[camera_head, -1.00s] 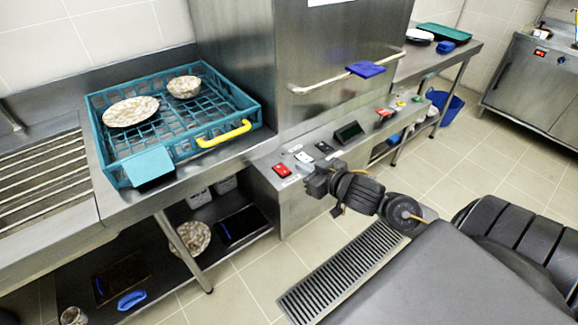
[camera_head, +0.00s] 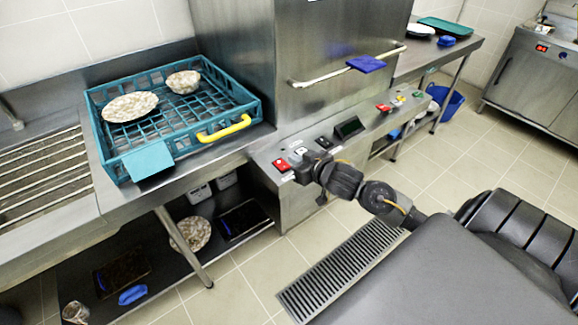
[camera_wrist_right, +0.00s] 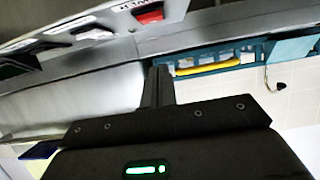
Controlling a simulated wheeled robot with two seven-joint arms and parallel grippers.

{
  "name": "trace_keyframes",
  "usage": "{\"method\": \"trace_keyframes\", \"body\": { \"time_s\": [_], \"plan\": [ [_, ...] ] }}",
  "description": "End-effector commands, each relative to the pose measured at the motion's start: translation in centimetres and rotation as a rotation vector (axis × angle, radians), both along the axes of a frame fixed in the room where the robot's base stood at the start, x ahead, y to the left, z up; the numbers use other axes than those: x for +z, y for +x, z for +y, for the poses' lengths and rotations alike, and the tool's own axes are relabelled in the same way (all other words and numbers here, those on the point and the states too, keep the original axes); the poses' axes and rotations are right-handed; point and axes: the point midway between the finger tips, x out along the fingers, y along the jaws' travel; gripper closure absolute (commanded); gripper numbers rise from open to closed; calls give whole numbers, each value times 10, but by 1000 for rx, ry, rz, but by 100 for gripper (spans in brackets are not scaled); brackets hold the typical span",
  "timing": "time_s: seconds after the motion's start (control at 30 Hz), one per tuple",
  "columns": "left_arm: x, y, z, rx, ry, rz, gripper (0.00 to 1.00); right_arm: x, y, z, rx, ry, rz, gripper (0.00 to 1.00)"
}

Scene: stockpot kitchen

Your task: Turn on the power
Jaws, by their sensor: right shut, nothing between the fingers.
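The control panel (camera_head: 262,158) juts from the front of the steel machine. At its left end is a red rocker switch (camera_head: 282,165), then a white switch (camera_head: 300,151) and a black one (camera_head: 323,143). My right gripper (camera_head: 298,173) is shut and empty at the panel's front edge, just right of the red switch; contact cannot be told. In the right wrist view the shut fingers (camera_wrist_right: 160,85) stand below the panel, apart in the picture from the red switch (camera_wrist_right: 148,14) and the white switch (camera_wrist_right: 95,33). My left gripper is not in view.
A dark display (camera_head: 349,128) and red, yellow and green controls sit further right on the panel. The floor in front has a drain grate (camera_head: 340,270).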

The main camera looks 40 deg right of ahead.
Motion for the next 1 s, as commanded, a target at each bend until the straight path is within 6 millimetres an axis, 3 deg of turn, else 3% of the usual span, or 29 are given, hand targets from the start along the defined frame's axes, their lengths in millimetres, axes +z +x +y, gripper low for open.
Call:
{"method": "trace_keyframes", "body": {
  "time_s": [0.2,0.3,0.5,1.0],
  "plan": [
    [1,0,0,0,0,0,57,-15,42,1,-1,1,0,100],
    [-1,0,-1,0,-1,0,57,-35,37,2,0,0,6,100],
    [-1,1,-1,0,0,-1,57,-51,34,1,0,-1,2,100],
    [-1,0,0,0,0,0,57,-56,36,5,5,0,1,100]
  ]
}}
